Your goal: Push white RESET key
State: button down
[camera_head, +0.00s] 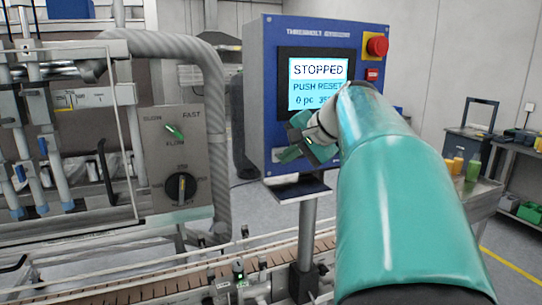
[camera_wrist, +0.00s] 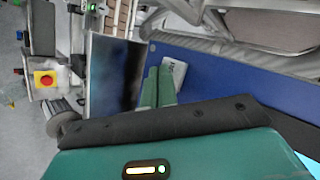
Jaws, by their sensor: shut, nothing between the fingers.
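The blue control panel (camera_head: 268,90) stands upright on a post. Its screen (camera_head: 318,82) reads STOPPED, PUSH RESET, with a count line below. My gripper (camera_head: 288,153) is at the panel's lower left, its green fingers shut and empty. A white key (camera_head: 276,155) shows partly behind the fingers; its label cannot be read. In the wrist view the fingertips (camera_wrist: 158,70) lie right beside the white key (camera_wrist: 175,72) on the blue face and cover part of it. I cannot tell whether they touch it.
A red mushroom button (camera_head: 376,46) on yellow and a small red key (camera_head: 372,75) are at the panel's upper right. A grey shelf (camera_head: 298,188) juts out under the panel. A grey box with a selector knob (camera_head: 181,188) stands left, above the conveyor (camera_head: 180,284).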

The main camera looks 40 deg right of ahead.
jog(key=shift+w, duration=0.25)
jog(key=shift+s, duration=0.2)
dwell(0.4)
jog(key=shift+s+a, duration=0.15)
jog(key=shift+s, duration=0.45)
jog(key=shift+s+a, duration=0.25)
jog(key=shift+s, duration=0.55)
jog(key=shift+s+a, duration=0.2)
jog(key=shift+s, duration=0.6)
jog(key=shift+s+a, duration=0.25)
jog(key=shift+s, duration=0.55)
